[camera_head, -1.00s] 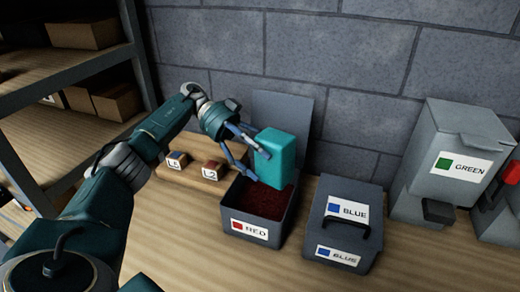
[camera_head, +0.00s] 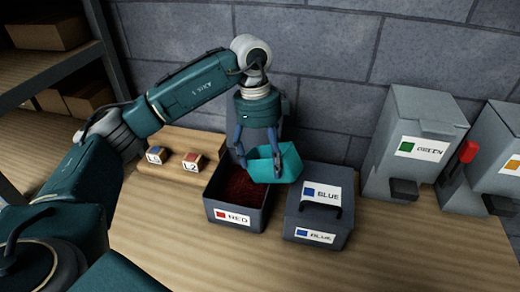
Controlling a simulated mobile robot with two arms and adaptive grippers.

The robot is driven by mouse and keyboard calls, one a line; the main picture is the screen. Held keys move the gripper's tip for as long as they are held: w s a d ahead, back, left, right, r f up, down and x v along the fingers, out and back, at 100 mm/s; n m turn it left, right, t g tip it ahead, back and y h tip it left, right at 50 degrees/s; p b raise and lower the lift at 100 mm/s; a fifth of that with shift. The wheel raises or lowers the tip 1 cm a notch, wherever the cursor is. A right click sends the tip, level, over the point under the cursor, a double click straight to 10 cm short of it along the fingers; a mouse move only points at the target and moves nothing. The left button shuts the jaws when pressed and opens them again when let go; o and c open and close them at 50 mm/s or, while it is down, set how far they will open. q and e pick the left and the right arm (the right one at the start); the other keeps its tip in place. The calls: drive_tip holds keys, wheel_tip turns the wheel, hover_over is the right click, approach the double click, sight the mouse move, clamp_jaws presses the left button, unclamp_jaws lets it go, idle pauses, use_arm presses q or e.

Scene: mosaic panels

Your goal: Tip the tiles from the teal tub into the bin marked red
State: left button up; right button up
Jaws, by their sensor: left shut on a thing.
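My left gripper (camera_head: 258,166) comes down from above and is shut on the teal tub (camera_head: 286,166). The tub hangs slightly tilted above the right side of the open bin marked red (camera_head: 232,217), close to the blue bin's left edge. A darker face shows at its left, perhaps its inside; I cannot see whether any tiles are in it. Dark red pieces (camera_head: 238,187) cover the floor of the red bin. Its grey lid stands raised behind, partly hidden by my gripper. My right gripper is not in view.
The blue bin (camera_head: 322,212), lid closed, stands right of the red bin. A green-marked bin (camera_head: 405,150) and another with a red handle (camera_head: 467,152) stand further right. A wooden rack (camera_head: 180,182) with labelled blocks is left. The front bench is clear.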

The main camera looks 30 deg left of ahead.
use_arm(q)
drive_tip(key=shift+d+r+y+p, duration=0.3)
drive_tip(key=shift+y+p, duration=0.1)
drive_tip(key=shift+y, duration=0.2)
drive_tip(key=shift+o, duration=0.2)
drive_tip(key=y, duration=0.1)
drive_tip(key=y+p, duration=0.1)
drive_tip(key=y, duration=0.1)
drive_tip(key=shift+s+d, duration=0.1)
drive_tip(key=shift+d, duration=0.15)
drive_tip(key=shift+d+y+p, duration=0.1)
drive_tip(key=shift+y+p, duration=0.45)
drive_tip(key=shift+y, duration=0.05)
drive_tip(key=shift+d+f+y+p, duration=0.1)
drive_tip(key=shift+d+y+p, duration=0.2)
drive_tip(key=shift+p, duration=0.2)
drive_tip(key=shift+a+f, duration=0.1)
drive_tip(key=shift+a, duration=0.2)
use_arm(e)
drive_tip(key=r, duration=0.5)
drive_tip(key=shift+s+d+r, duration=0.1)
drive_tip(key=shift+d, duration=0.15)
use_arm(q)
drive_tip(key=shift+d, duration=0.15)
drive_tip(key=shift+f, duration=0.1)
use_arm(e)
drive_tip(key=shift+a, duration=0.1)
